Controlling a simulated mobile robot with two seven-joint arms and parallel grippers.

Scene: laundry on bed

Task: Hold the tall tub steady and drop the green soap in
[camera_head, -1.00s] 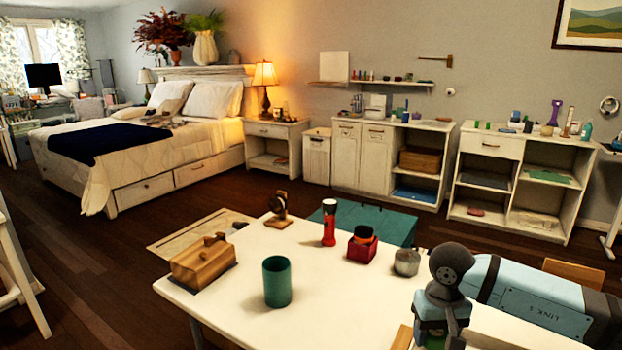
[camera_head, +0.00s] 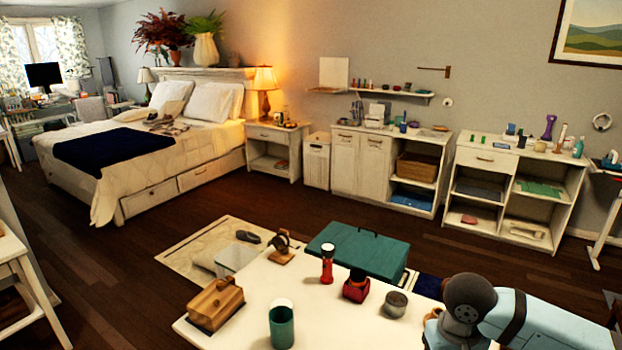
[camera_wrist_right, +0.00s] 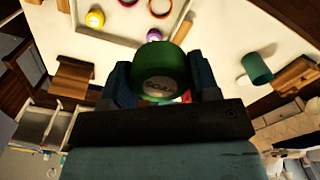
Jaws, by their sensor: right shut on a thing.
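The tall tub is a teal cylinder (camera_head: 281,326) standing upright on the white table near the bottom of the head view. It also shows in the right wrist view (camera_wrist_right: 257,68), at the right. My right gripper (camera_wrist_right: 160,76) is shut on the round green soap (camera_wrist_right: 160,68), one dark blue finger on each side. The soap's lettered face shows towards the wrist camera. The soap and tub are apart in the wrist view. In the head view my right arm enters at the lower right and its gripper is out of sight. My left gripper is not in view.
On the table stand a wooden box (camera_head: 215,304), a red flashlight (camera_head: 327,264), a red container (camera_head: 356,285) and a grey metal cup (camera_head: 395,304). A tray (camera_wrist_right: 194,38) with coloured items shows in the wrist view. A teal chest (camera_head: 358,249) stands behind the table.

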